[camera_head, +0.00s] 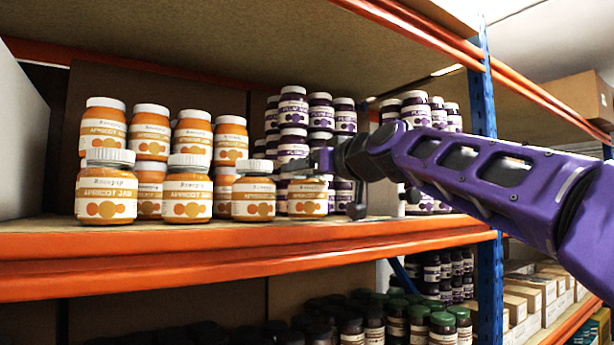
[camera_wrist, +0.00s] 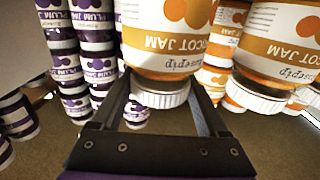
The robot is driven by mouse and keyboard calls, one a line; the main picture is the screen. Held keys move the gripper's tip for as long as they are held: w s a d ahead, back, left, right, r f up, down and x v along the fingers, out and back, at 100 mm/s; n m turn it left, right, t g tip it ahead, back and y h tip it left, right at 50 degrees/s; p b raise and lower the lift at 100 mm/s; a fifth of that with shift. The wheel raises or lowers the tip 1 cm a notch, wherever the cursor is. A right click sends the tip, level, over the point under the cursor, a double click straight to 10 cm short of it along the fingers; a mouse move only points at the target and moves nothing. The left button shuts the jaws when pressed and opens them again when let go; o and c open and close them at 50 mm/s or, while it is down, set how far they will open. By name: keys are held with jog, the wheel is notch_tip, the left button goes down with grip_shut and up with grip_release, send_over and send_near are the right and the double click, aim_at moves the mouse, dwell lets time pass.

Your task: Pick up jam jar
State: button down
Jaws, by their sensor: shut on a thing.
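My gripper (camera_head: 318,163) reaches in from the right to the upper shelf. It is shut on a jam jar (camera_head: 307,198), a glass jar of orange apricot jam with a cream label. In the head view its top is hidden behind the fingers. In the wrist view this jar (camera_wrist: 168,45) appears upside down, its white lid towards the palm, with my gripper's fingers (camera_wrist: 165,88) on both sides. The jar is upright in the head view. I cannot tell whether its base touches the shelf.
Another apricot jar (camera_head: 253,200) stands close on the left, with several more (camera_head: 187,200) beyond. Stacked plum jars (camera_head: 293,112) stand behind, and others (camera_head: 416,110) farther right. The orange shelf beam (camera_head: 230,265) runs below, a blue post (camera_head: 488,230) at right. The upper shelf board (camera_head: 230,40) lies overhead.

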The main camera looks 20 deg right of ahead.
notch_tip(320, 180, up, 8)
jog(key=shift+a+r, duration=0.15)
jog(key=shift+r, duration=0.75)
dwell(0.3)
